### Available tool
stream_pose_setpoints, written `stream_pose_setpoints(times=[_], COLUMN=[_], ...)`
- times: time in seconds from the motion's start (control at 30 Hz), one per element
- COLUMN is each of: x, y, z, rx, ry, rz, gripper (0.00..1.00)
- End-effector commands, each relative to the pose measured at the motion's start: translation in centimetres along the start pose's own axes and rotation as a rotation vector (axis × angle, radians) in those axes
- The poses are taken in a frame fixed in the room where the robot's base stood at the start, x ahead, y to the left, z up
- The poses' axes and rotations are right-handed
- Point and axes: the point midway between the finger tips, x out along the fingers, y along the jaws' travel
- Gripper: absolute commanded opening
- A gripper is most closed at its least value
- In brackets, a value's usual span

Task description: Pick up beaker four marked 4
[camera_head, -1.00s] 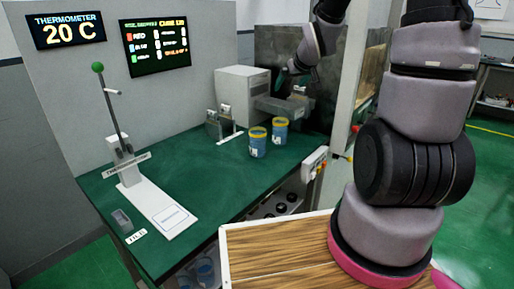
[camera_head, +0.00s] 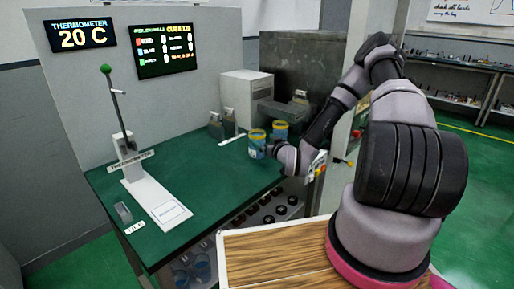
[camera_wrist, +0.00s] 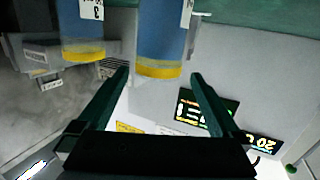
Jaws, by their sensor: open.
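Two blue beakers with yellow rims stand on the green bench: a nearer one (camera_head: 257,144) and one behind it to the right (camera_head: 280,130). In the wrist view, which is upside down, one beaker (camera_wrist: 162,38) is ahead, between the lines of my fingers, and the other (camera_wrist: 83,30) is to the left. Both carry white labels; I cannot read a sure 4 on either. My gripper (camera_wrist: 160,77) is open and empty. In the head view it is beside the nearer beaker, at its right, with its fingertips hidden or too small to tell.
A thermometer stand (camera_head: 125,140) with a white base is at the bench's left. A grey box (camera_head: 245,95) and metal holders (camera_head: 222,125) are behind the beakers. A wall display (camera_head: 163,45) hangs behind. The bench middle is clear.

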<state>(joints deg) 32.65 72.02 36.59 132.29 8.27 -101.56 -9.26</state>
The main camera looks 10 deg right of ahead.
Motion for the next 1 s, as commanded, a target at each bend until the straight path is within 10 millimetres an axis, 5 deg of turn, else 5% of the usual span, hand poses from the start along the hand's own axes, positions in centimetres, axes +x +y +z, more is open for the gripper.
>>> stream_pose_setpoints(times=[0.33,1.0], x=[-0.6,7.7], y=[-0.4,0.4], z=[0.8,-1.1], rx=[0.024,0.022], ry=[0.117,0.118], rz=[0.075,0.075], gripper=[1.00,1.00])
